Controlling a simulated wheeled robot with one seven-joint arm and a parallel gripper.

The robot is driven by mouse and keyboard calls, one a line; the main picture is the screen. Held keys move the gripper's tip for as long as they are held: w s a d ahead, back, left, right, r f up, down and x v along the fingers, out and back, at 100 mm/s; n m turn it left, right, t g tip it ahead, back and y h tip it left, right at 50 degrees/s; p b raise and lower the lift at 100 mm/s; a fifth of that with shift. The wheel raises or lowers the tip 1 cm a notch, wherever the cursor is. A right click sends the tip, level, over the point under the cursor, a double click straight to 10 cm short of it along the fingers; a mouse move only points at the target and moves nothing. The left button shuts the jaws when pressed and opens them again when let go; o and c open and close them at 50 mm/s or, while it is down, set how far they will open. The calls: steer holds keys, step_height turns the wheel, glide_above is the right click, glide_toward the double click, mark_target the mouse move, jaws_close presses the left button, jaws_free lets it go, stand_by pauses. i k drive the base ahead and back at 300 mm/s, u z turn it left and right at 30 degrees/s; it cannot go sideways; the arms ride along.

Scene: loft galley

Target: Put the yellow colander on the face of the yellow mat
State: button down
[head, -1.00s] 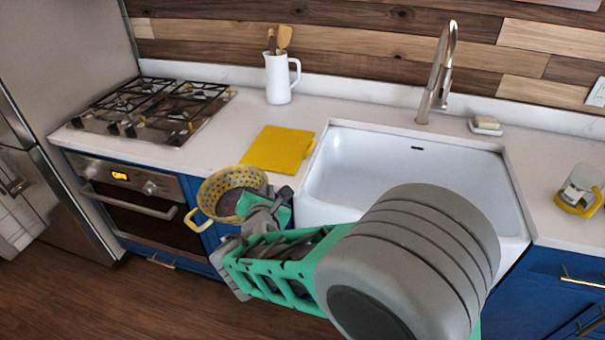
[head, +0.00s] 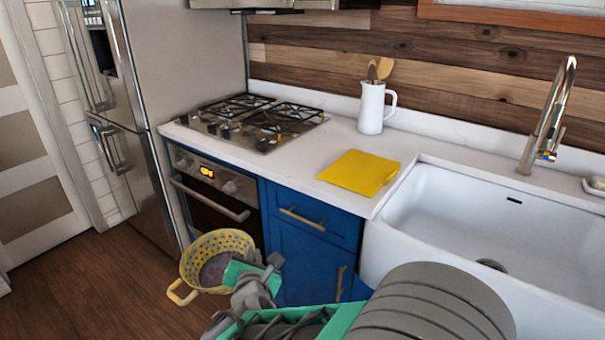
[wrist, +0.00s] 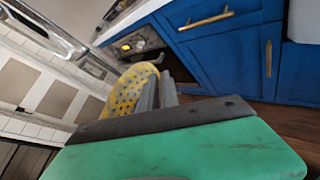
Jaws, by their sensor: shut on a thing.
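The yellow colander (head: 222,243) is held in the air in front of the oven, over the floor and clear of the counter. It has a perforated wall and a loop handle at its lower left. My gripper (head: 262,272) is shut on the colander's right side. In the wrist view the colander (wrist: 128,88) shows beyond my gripper's fingers (wrist: 157,92), which hide part of it. The yellow mat (head: 359,173) lies flat and bare on the white counter, left of the sink. It is up and to the right of the colander in the head view.
The gas stove (head: 256,117) is left of the mat. A white jug (head: 371,108) with wooden utensils stands behind the mat. The white sink (head: 470,225) and tap (head: 547,115) are to the right. Blue cabinets (head: 312,240) stand below the counter's front edge. A fridge is at left.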

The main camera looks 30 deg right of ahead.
mark_target(357, 168)
steer(key=u, duration=2.25)
steer(key=k, duration=0.95)
steer(key=z, duration=1)
steer(key=i, duration=0.45)
